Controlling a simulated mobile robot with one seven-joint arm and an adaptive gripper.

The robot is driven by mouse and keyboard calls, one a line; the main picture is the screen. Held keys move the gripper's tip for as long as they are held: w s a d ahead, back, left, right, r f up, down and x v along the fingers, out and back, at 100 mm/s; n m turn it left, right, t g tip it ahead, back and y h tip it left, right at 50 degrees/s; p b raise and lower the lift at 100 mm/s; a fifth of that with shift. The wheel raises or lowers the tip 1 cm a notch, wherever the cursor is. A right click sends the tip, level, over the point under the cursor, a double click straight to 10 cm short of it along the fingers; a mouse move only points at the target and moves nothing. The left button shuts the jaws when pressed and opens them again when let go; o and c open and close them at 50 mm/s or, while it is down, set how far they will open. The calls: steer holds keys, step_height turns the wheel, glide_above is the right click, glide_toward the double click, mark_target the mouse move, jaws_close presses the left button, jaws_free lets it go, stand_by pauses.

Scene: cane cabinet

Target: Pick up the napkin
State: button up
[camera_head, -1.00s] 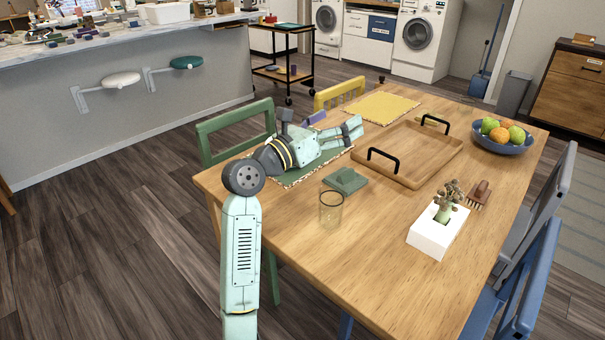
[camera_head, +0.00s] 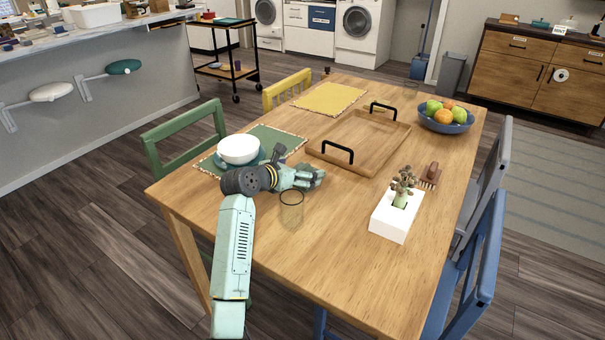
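My gripper (camera_head: 310,178) is low over the table, just behind the clear glass (camera_head: 291,211) and left of the wooden tray. Its fingers point to the right, at the place where a small folded green napkin lay in the earlier frame. The napkin is now mostly or wholly hidden by the gripper. Whether the fingers are apart or shut on cloth cannot be made out at this size.
A white bowl (camera_head: 239,149) stands on the green placemat (camera_head: 283,134) behind my wrist. The wooden tray (camera_head: 372,133) with black handles is to the right. A white planter (camera_head: 391,222), a brush (camera_head: 430,175) and a fruit bowl (camera_head: 446,124) are farther right. The front tabletop is clear.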

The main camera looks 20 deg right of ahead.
mark_target(302, 168)
steer(key=shift+p+x, duration=0.45)
steer(key=shift+x, duration=1.5)
steer(key=shift+w+a, duration=0.1)
steer(key=shift+c, duration=0.5)
steer(key=c, duration=1.8)
